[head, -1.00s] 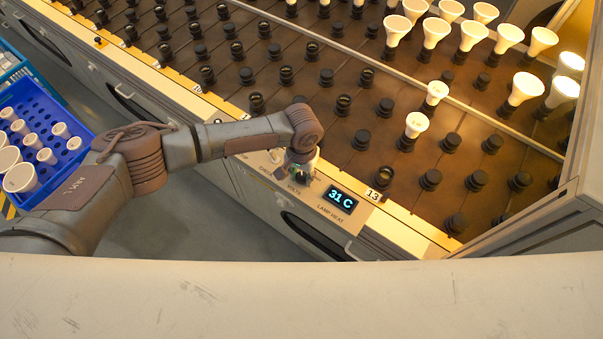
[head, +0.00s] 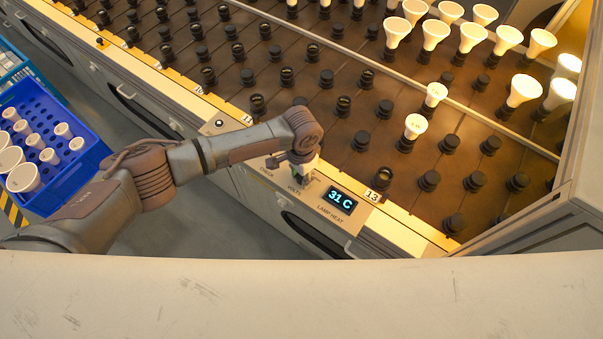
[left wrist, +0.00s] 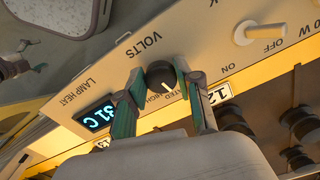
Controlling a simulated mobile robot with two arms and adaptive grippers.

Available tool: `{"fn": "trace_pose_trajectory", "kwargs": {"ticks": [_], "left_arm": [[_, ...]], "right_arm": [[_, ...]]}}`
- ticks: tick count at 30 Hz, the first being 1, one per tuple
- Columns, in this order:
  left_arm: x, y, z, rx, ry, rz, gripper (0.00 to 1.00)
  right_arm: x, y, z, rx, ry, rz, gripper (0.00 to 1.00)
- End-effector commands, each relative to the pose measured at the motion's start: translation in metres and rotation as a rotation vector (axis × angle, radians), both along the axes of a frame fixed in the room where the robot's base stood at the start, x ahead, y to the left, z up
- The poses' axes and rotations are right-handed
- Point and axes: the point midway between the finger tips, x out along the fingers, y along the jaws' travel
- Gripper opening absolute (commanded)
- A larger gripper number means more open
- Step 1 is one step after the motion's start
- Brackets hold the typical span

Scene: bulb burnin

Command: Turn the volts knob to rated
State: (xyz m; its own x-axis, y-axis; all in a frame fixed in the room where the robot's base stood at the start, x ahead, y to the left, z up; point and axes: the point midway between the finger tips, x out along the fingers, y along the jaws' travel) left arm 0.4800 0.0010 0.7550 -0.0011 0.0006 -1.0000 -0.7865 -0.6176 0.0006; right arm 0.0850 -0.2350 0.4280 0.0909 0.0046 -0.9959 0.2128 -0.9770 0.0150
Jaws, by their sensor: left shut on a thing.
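The black volts knob (left wrist: 160,76) sits on the pale control panel (left wrist: 112,62) beside the VOLTS lettering. A white pointer line on the knob faces the partly hidden lettering, of which "TED" and "HIGH" can be read. My left gripper (left wrist: 161,79) has one greenish finger on each side of the knob and is shut on it. In the head view my left gripper (head: 303,174) reaches down to the panel at VOLTS and mostly hides the knob. My right gripper is not in view.
A lamp heat display (head: 340,200) reading 31 C is close beside the gripper. A white switch (left wrist: 252,32) marked ON and OFF is on the other side. Beyond are rows of sockets and several white bulbs (head: 415,127). A blue crate (head: 88,165) of bulbs stands at left.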

Motion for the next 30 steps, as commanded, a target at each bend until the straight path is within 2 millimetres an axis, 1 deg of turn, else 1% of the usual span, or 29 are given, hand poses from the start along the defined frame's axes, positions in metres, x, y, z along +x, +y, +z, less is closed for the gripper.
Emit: {"fn": "trace_pose_trajectory", "kwargs": {"ticks": [6, 12, 27, 28, 30], "left_arm": [[0.0006, 0.0001, 0.0009, 0.0, 0.0, -0.118, 0.0], [0.0007, 0.0002, 0.0006, 0.0, -0.001, -0.179, 0.0], [0.0011, 0.0002, 0.0006, 0.0, -0.001, -0.198, 0.0], [0.0011, 0.0002, 0.0007, 0.0, -0.001, -0.198, 0.38], [0.0011, 0.0002, 0.0006, 0.0, -0.001, -0.198, 0.49]], "right_arm": [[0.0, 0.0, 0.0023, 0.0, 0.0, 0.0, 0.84], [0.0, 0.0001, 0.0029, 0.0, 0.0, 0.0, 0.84], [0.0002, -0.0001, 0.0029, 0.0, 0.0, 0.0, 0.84], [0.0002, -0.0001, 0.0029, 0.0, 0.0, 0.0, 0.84], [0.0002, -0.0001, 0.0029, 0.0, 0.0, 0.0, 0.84]]}}
